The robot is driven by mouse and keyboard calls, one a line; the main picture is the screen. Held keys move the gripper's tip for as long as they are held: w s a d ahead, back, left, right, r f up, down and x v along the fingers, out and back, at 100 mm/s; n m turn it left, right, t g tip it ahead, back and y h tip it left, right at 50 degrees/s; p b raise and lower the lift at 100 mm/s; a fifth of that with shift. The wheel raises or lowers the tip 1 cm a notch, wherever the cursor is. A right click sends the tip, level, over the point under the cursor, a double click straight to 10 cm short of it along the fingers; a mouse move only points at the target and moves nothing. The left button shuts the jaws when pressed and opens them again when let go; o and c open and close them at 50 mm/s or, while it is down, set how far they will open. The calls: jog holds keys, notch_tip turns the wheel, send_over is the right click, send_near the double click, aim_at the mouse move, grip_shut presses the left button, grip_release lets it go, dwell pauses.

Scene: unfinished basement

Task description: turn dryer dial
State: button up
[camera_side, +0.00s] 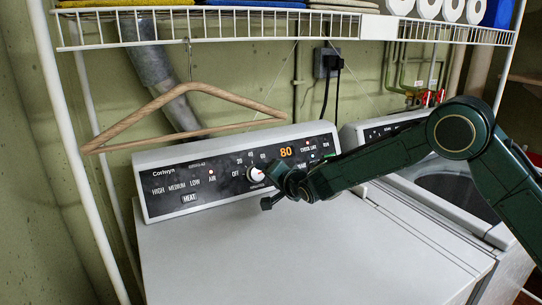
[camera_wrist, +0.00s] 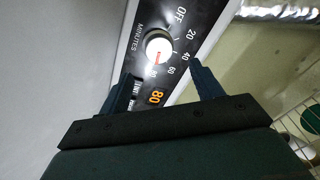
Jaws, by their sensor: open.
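The dryer dial (camera_side: 256,175) is a round white knob on the black control panel (camera_side: 215,179). In the wrist view the dial (camera_wrist: 158,43) has a red mark near its lower edge, on the side toward my gripper. Numbers and OFF ring it, and an orange display (camera_wrist: 156,97) reads 80. My gripper (camera_side: 268,182) is just in front of the panel, at the dial's right. In the wrist view my gripper (camera_wrist: 161,68) is open, its two fingers apart with the dial just beyond and between their tips. Contact with the dial cannot be told.
The white dryer top (camera_side: 300,255) is clear. A wooden hanger (camera_side: 185,110) hangs from the wire shelf (camera_side: 230,27) above and left of the panel. A washer (camera_side: 425,195) stands to the right, behind my arm.

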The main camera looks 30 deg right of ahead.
jog(key=shift+v, duration=2.9)
jog(key=shift+r, duration=0.1)
jog(key=s+d+r+n+g, duration=0.2)
jog(key=s+d+r, duration=0.35)
jog(key=s, duration=0.35)
jog(key=s+d+r+n+g, duration=0.2)
jog(key=s+d+r, duration=0.35)
jog(key=s, duration=0.35)
jog(key=s+d+n+g, duration=0.1)
jog(key=s+n+g, duration=0.1)
jog(key=s, duration=1.2)
jog(key=s+d+f+n+g, duration=0.1)
jog(key=s+n, duration=0.3)
jog(key=s, duration=1)
jog(key=shift+d+n+g, duration=0.4)
jog(key=shift+d+g, duration=0.1)
jog(key=shift+g, duration=0.3)
